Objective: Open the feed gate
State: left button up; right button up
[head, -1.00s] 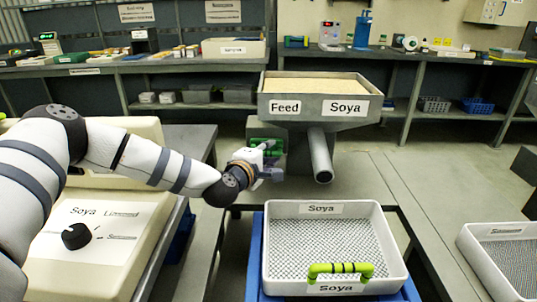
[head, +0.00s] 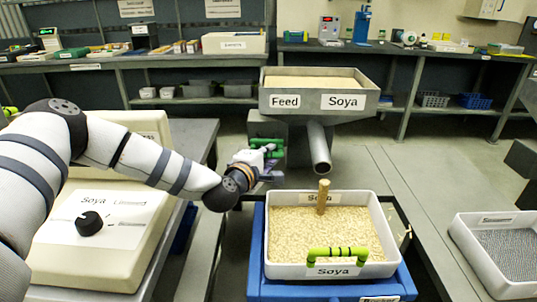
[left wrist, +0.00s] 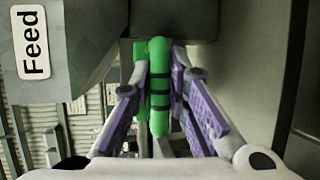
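The feed hopper (head: 271,101), labelled Feed and Soya, holds pale meal, and its grey spout (head: 319,147) points down toward the front. The green gate handle (head: 266,143) is at the hopper's lower left. In the left wrist view the handle (left wrist: 159,85) with black bands lies between the purple-padded fingers of my left gripper (left wrist: 160,80). Gaps show on both sides, so it looks open around the handle. The white Soya tray (head: 376,222) below the spout holds pale grain (head: 310,235). A tan upright column (head: 323,196) stands above the grain. My right gripper is not in view.
A cream machine (head: 85,255) with a black knob (head: 90,224) stands at the left. The tray's green handle (head: 338,253) faces front. Another white tray (head: 480,250) with a mesh bottom is at the right. Grey table lies clear between the trays.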

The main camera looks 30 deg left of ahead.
pick_arm(q)
jog(key=shift+o, duration=1)
jog(key=v, duration=1.2)
